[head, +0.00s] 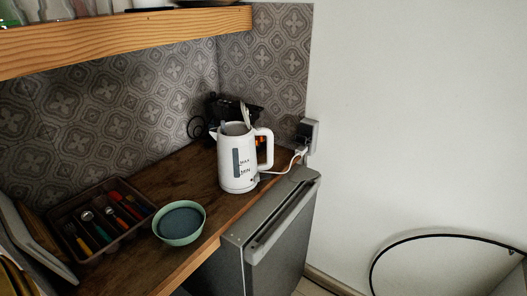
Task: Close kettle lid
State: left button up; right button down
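A white electric kettle (237,160) stands upright on the wooden counter near its right end. Its handle is on the right side and its spout points left. The kettle lid (245,114) stands up open above the kettle's rim, tilted near vertical. A dark water window with MAX and MIN marks is on the kettle's front. Neither of my grippers shows in the head view.
A green bowl (180,223) and a cutlery tray (99,218) sit on the wooden counter (190,172) left of the kettle. A wooden shelf (130,38) hangs above. Dark items stand behind the kettle. A white cord runs to a wall socket (305,134). A grey fridge (275,235) stands at right.

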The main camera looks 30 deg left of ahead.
aim_at(245, 111)
jog(key=i+u, duration=0.15)
jog(key=u, duration=0.3)
jog(key=i+l+u, duration=0.15)
jog(key=u, duration=0.3)
jog(key=i+l+u, duration=0.1)
jog(key=u, duration=0.35)
jog(key=l, duration=0.1)
